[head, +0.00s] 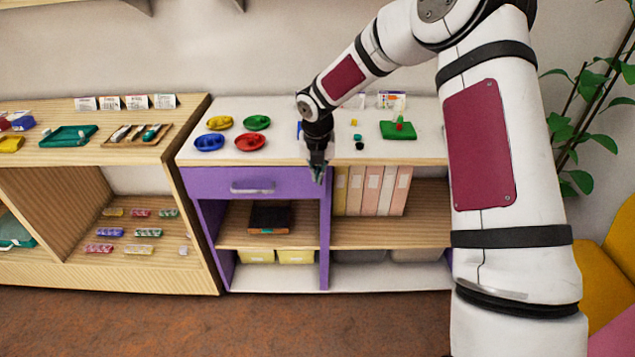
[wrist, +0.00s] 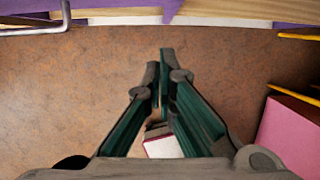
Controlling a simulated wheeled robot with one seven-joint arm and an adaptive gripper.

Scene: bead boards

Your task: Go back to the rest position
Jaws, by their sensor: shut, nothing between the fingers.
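My gripper (head: 318,174) hangs in front of the purple-framed shelf unit, just below the level of its white top, with its fingers pointing down. In the wrist view my gripper (wrist: 162,75) has its two green-and-grey fingers together at the tips, with nothing between them. My arm reaches in from the right of the head view and bends down to the gripper.
The white top holds coloured dishes (head: 250,141) and a green board (head: 398,130). The purple drawer (head: 250,183) is shut. A wooden shelf unit (head: 75,152) stands left. A yellow chair (head: 608,270) and a plant (head: 590,100) are at right. The floor in front (head: 200,320) is clear.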

